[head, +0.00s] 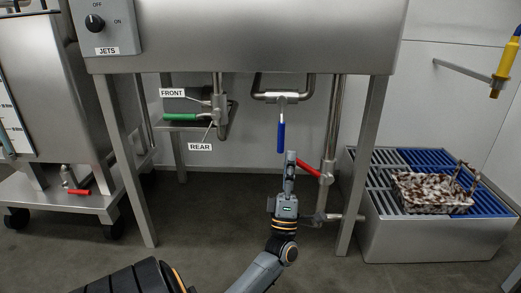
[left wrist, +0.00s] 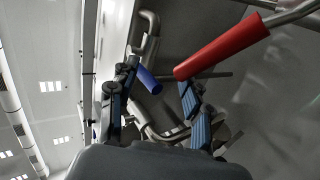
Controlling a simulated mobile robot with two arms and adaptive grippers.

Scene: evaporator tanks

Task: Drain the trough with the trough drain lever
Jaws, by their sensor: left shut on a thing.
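The red lever (head: 308,169) slants down to the right, towards the upright drain pipe under the sink-like trough (head: 245,38). My left gripper (left wrist: 158,78) shows two fingers some way apart there. The blue lever (head: 281,137) hangs upright just above and left of the gripper. It also shows between the fingertips (left wrist: 149,80). My right gripper is not visible.
A green lever (head: 182,116) with FRONT and REAR labels is left of centre. A metal trough leg (head: 363,165) stands to the right. A floor drain box (head: 425,240) with a brown-white basket (head: 430,191) is beyond it. A wheeled tank cart (head: 60,200) stands left.

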